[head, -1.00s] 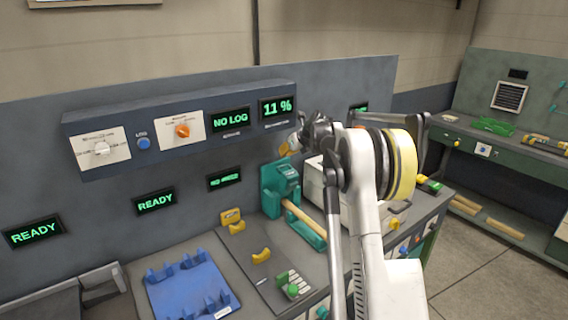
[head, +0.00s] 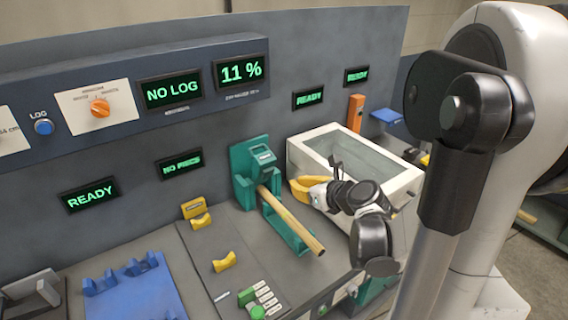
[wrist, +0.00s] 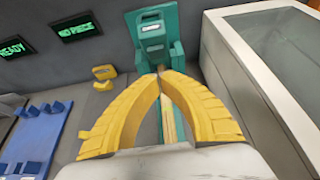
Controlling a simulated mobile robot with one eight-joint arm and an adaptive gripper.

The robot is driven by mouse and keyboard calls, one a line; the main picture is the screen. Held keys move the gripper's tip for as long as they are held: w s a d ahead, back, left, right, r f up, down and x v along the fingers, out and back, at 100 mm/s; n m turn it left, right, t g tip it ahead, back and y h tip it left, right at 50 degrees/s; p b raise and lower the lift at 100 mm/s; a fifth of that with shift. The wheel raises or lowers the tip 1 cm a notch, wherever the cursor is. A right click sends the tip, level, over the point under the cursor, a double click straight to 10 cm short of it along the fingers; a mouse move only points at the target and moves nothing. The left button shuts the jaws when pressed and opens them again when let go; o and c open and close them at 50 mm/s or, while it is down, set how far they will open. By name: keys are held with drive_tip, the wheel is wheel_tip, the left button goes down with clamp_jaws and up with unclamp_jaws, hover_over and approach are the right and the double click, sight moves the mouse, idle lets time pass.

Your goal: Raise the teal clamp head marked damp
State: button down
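The teal clamp head (head: 261,156) sits at the back of a teal stand on the bench, on the wall side. It also shows at the top of the wrist view (wrist: 152,28). Its marking is too small to read. A wooden rod (head: 292,222) lies along the teal stand beneath it, its near end sticking out. My gripper (head: 297,187) has yellow fingers and is just right of the clamp, apart from it in the head view. In the wrist view my fingertips (wrist: 160,72) meet in front of the lower part of the clamp, with nothing held between them.
A white box with a glass lid (head: 340,150) stands close to the right of the clamp. Displays above read NO LOG (head: 172,91) and 11 % (head: 240,71).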

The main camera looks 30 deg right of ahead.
drive_tip(key=b, duration=0.3)
approach(268, 164)
drive_tip(key=w+f, duration=0.5)
drive_tip(key=w, duration=0.1)
drive_tip(key=shift+a+f, duration=0.1)
drive_tip(key=shift+f, duration=0.3)
drive_tip(key=shift+w+r, duration=0.2)
drive_tip(key=shift+w, duration=0.2)
drive_tip(key=shift+w+r+p, duration=0.3)
drive_tip(key=shift+w+r, duration=0.35)
drive_tip(key=shift+w, duration=0.35)
